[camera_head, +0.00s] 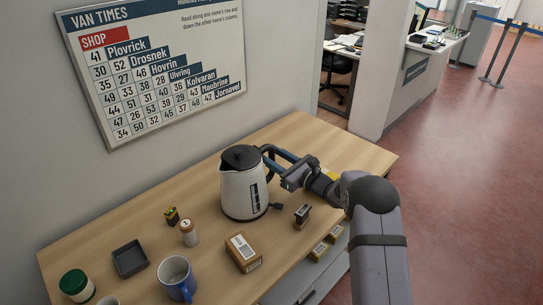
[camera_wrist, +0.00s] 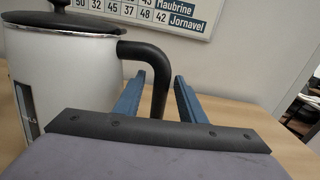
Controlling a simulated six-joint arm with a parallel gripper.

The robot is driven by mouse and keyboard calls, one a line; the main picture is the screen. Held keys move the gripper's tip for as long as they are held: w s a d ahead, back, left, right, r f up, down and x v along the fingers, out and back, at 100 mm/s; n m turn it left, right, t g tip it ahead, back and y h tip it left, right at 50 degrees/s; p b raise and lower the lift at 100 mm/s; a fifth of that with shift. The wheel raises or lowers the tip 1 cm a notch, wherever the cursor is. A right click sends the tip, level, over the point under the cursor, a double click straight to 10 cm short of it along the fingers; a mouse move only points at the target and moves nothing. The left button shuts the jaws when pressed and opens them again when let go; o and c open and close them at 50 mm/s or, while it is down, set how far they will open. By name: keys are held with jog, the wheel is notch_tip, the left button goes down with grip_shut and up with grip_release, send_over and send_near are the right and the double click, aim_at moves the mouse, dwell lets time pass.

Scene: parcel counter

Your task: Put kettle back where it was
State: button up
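The kettle (camera_head: 241,190) is white with a black lid and black handle and stands upright on the wooden counter. In the wrist view its body (camera_wrist: 62,65) fills the left side. My gripper (camera_head: 277,158) has come to the handle from the right. In the wrist view the blue fingers of my gripper (camera_wrist: 160,82) stand on either side of the black handle (camera_wrist: 158,95). Narrow gaps seem to show between handle and fingers, so the gripper looks open around it. The kettle's underside is hidden.
The wooden counter (camera_head: 330,150) also holds a brown box (camera_head: 243,253), a blue mug (camera_head: 176,279), a dark tray (camera_head: 130,258), a white bottle (camera_head: 188,233), a yellow-black block (camera_head: 171,215), a green-lidded jar (camera_head: 76,286) and a dark stamp-like block (camera_head: 302,216). The counter's far right end is clear.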

jog(key=shift+r, duration=0.1)
jog(key=b+v, duration=0.3)
jog(key=v, duration=0.9)
jog(key=shift+r, duration=0.1)
dwell(0.4)
jog(key=s+a+f+n+g, duration=0.1)
jog(key=s+a+n+g, duration=0.1)
jog(key=s, duration=0.4)
jog(key=s+a+f+n+g+h, duration=0.1)
jog(key=s+a+f+n+g, duration=0.1)
jog(key=s+n+g, duration=0.3)
jog(key=s+a+f+n+g+h, duration=0.1)
jog(key=s+a+n+g, duration=0.3)
jog(key=s, duration=0.5)
jog(key=shift+a+f+n+p, duration=0.2)
jog(key=shift+f+n+p, duration=0.15)
jog(key=shift+f+n, duration=0.05)
jog(key=s+d+f+n+g+h, duration=0.1)
jog(key=s+d+n+h, duration=0.4)
jog(key=s+d+n, duration=0.2)
jog(key=s+d+f+n+h+p, duration=0.1)
jog(key=s+d+f+n+h, duration=0.1)
jog(key=s+d+n+h, duration=0.3)
jog(key=s+d+n, duration=0.2)
jog(key=s, duration=0.2)
jog(key=shift+d+f+n+g+h, duration=0.25)
jog(key=shift+f+n+g+h, duration=0.05)
jog(key=shift+f+g+h, duration=0.1)
